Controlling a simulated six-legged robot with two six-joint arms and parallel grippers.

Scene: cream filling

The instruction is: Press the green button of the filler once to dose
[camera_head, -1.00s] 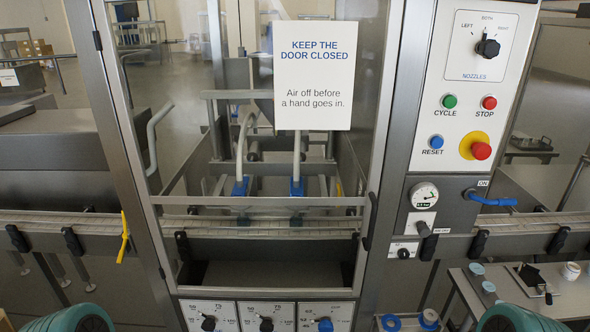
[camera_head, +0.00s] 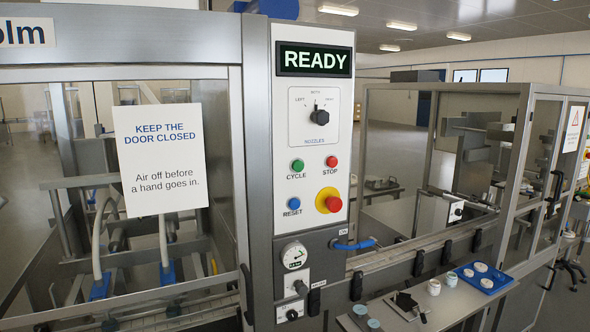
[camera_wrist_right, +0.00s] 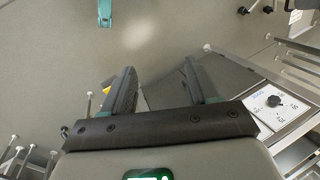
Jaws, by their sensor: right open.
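The filler's control panel (camera_head: 284,150) stands upright at the middle of the head view. Its green button (camera_head: 298,166), labelled CYCLE, sits left of the red STOP button (camera_head: 330,162). The blue RESET button (camera_head: 294,203) and a red emergency knob (camera_head: 329,201) on yellow are below. The display (camera_head: 314,60) reads READY and the nozzle selector (camera_head: 319,116) points up toward BOTH. My right gripper (camera_wrist_right: 165,85) shows in the right wrist view, open and empty, apart from the panel. My left gripper is in neither view.
The filler door (camera_head: 215,170) with its warning sign (camera_head: 160,160) is shut at left. A blue-handled valve (camera_head: 354,245) projects below the panel. A bench (camera_head: 395,312) with small jars and a blue tray (camera_head: 497,280) stands at lower right. A dial plate (camera_wrist_right: 277,106) shows in the wrist view.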

